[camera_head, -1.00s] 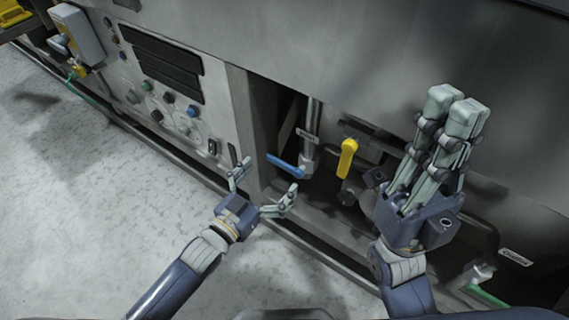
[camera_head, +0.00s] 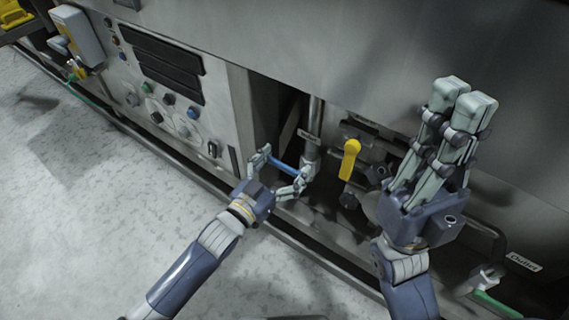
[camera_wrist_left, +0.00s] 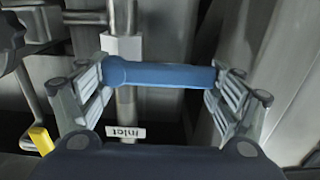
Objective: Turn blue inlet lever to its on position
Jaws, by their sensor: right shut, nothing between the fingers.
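The blue inlet lever (camera_head: 284,167) sits on a vertical metal pipe inside the machine's opening. In the left wrist view the lever (camera_wrist_left: 165,75) lies across the picture, with its pivot end at left by the pipe. My left gripper (camera_head: 284,161) is open around the lever, one finger near each end of it. In the left wrist view its fingers (camera_wrist_left: 160,85) reach to the lever's two ends; whether they touch it I cannot tell. My right gripper (camera_head: 467,98) is shut and empty, raised in front of the machine at right.
A yellow lever (camera_head: 350,160) stands right of the blue one, and its edge shows in the left wrist view (camera_wrist_left: 41,139). An inlet label (camera_wrist_left: 125,132) is near the pipe. The control panel (camera_head: 160,100) is at left. An outlet label (camera_head: 523,262) is at lower right. The floor is clear.

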